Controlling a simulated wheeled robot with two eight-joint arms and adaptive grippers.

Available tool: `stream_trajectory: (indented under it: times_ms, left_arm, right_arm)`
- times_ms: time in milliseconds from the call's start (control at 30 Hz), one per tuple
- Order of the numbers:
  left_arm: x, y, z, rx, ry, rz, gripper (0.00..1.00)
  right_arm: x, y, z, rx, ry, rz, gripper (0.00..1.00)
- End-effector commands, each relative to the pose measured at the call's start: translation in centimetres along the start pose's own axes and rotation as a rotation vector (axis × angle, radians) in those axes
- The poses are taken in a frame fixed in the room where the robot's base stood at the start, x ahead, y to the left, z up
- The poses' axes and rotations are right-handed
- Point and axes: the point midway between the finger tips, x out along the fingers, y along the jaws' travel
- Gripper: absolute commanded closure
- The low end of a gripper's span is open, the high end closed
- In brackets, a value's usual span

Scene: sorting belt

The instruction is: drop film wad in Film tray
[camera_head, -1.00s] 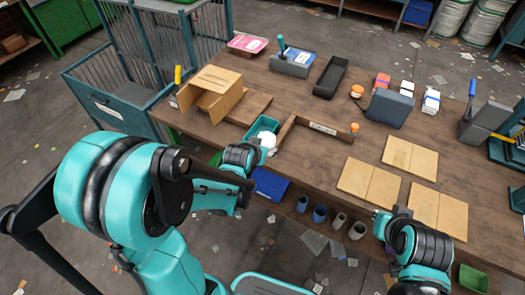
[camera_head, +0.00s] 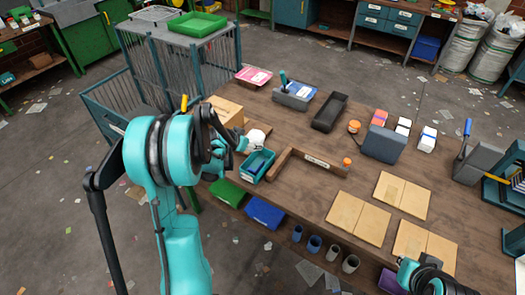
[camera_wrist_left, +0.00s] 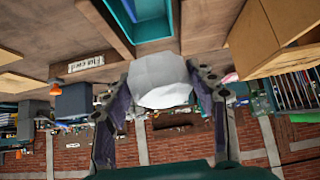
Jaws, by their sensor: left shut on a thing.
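A crumpled white film wad (camera_head: 257,136) is between the fingers of my left gripper (camera_head: 246,143), which is shut on it. The wrist view shows the same wad (camera_wrist_left: 160,80) between the two dark fingers (camera_wrist_left: 160,92). A teal tray (camera_head: 270,174) stands on the table close to the wad, toward the viewer; its teal wall also shows in the wrist view (camera_wrist_left: 122,20). I cannot read a label on this tray. In the head view the wad appears beyond the tray's far edge, apart from it. My right gripper (camera_head: 405,270) is at the lower right, its fingers too small to judge.
A wooden corner strip (camera_head: 295,157) with a label borders the tray. A cardboard box (camera_head: 226,111) stands left of the wad. A black tray (camera_head: 329,113) and a grey box (camera_head: 383,143) stand farther right. Brown boards (camera_head: 358,217) lie at the front right.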

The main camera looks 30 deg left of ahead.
Motion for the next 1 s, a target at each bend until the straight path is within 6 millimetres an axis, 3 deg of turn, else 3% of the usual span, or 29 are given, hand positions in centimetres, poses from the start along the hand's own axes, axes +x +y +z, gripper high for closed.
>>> stream_trajectory:
  times_ms: [167,600,967,1000]
  left_arm:
    - [0.5,-0.6,0.4,0.003,0.000,0.002,0.54]
    - [3.9,-0.5,3.9,0.002,0.000,0.002,0.54]
    - [4.2,-0.5,4.2,0.002,0.000,0.002,0.54]
    - [4.2,-0.5,4.2,0.002,0.000,0.002,0.33]
  right_arm:
    - [0.4,0.0,0.3,0.000,0.000,0.000,1.00]
    - [3.1,0.0,2.2,0.000,0.000,0.000,1.00]
    - [3.2,0.0,2.3,0.000,0.000,0.000,1.00]
    - [3.2,0.0,2.3,0.000,0.000,0.000,1.00]
